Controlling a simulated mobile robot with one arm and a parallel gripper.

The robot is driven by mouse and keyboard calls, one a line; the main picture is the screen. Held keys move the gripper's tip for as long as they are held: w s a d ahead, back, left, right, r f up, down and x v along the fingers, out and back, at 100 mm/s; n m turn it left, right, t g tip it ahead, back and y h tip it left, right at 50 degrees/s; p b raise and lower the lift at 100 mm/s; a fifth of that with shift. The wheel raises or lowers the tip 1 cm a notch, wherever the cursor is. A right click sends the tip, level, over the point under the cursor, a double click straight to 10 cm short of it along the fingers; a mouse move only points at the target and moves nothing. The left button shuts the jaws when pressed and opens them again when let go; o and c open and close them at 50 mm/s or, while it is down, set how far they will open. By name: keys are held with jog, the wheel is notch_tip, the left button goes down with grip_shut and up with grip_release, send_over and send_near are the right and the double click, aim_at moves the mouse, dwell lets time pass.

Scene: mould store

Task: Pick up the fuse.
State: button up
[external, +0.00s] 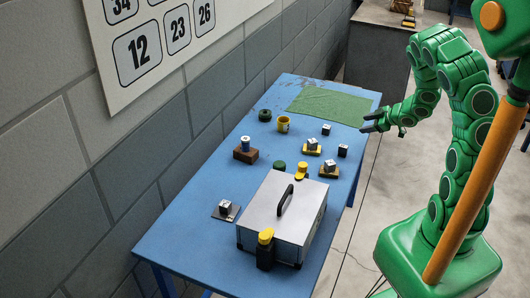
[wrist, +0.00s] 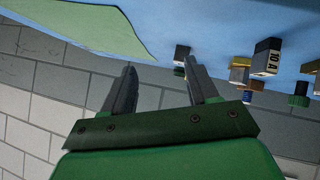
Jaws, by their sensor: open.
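A small black and white block marked "10 A", which looks like a fuse (wrist: 267,57), stands on the table at the right of the wrist view. In the external view, several similar small dark blocks with pale tops show; the one near the right table edge (external: 343,151) seems to be it, but its marking cannot be read there. Another dark block (wrist: 182,53) shows beyond my fingers, apparently the one farther back (external: 326,129). My gripper (external: 372,122) is open and empty at the table's right edge, near the green cloth, apart from every block. Its fingers (wrist: 163,88) also show in the wrist view.
The blue table (external: 180,235) runs along a grey block wall. A green cloth (external: 325,103) covers its far end. A silver case (external: 275,215), a yellow cup (external: 283,124) and a brown block (external: 245,155) stand on it. Blocks on yellow bases (external: 312,146) sit mid-table.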

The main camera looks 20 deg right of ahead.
aim_at(342, 153)
jog(key=s+a+f+y, duration=0.1)
jog(key=s+a+y, duration=0.1)
jog(key=s+a+f+y, duration=0.1)
jog(key=s+a+y, duration=0.1)
jog(key=a, duration=0.1)
jog(key=s+a+f+n+g+y, duration=0.1)
jog(key=s+a+f+y, duration=0.1)
jog(key=a, duration=0.1)
jog(key=shift+s+y, duration=0.15)
jog(key=shift+y, duration=0.15)
jog(key=shift+s+a+y, duration=0.4)
jog(key=shift+s+a, duration=0.05)
jog(key=shift+a, duration=0.15)
jog(key=shift+x, duration=1.3)
jog(key=a, duration=0.1)
jog(key=w+a+f, duration=0.1)
jog(key=shift+w+a+f, duration=0.15)
jog(key=shift+a+f, duration=0.2)
jog(key=shift+a, duration=0.05)
jog(key=shift+x, duration=0.8)
grip_shut()
